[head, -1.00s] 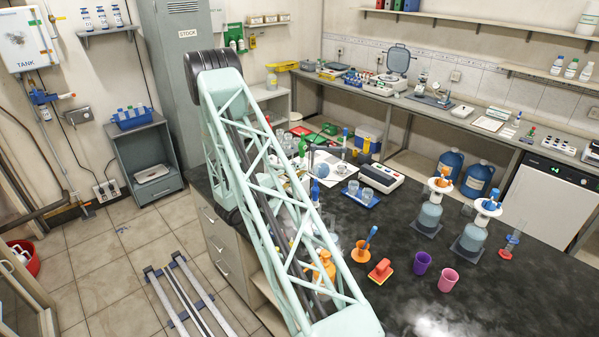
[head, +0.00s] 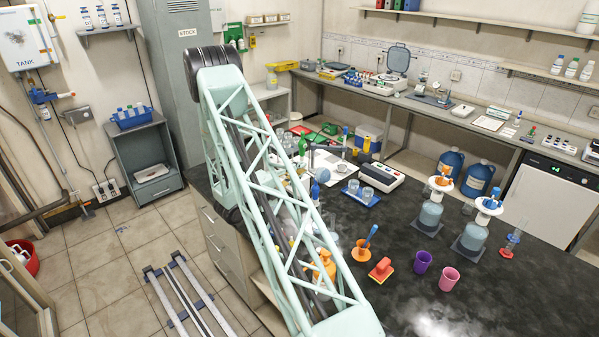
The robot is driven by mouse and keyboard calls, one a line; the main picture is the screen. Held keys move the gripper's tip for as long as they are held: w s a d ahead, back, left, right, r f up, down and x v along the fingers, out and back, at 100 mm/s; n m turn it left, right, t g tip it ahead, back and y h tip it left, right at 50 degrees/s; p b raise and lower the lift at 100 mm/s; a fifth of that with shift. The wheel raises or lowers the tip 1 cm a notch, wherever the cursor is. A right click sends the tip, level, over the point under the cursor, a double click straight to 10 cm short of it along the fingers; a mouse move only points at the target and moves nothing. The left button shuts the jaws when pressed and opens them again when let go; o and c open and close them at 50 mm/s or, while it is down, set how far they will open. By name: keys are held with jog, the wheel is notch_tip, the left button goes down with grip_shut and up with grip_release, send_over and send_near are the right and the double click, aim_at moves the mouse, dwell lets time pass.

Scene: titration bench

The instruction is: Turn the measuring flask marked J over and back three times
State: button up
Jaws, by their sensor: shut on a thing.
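I cannot make out the measuring flask marked J in the head view; no letter mark is readable on any glassware. My gripper is not visible either. Only a pale green lattice link of my arm shows, running from the upper left down to the bottom middle. It hides part of the dark bench (head: 480,285) and some things behind it. What my gripper holds, and how it is tilted, cannot be seen.
On the bench stand a blue tray of beakers (head: 361,197), an orange holder (head: 362,251), a red-orange block (head: 381,270), a purple cup (head: 422,262), a pink cup (head: 449,279) and two dispenser bottles (head: 429,216) (head: 473,236). The bench's front right is clear.

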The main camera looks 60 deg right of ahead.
jog(key=m+b, duration=1.5)
jog(key=b, duration=0.2)
jog(key=shift+f, duration=0.1)
dwell(0.9)
jog(key=shift+m+b, duration=0.5)
jog(key=shift+b, duration=0.35)
jog(key=shift+m+b, duration=0.5)
jog(key=shift+b, duration=0.3)
jog(key=shift+m+b, duration=0.9)
jog(key=shift+b, duration=0.2)
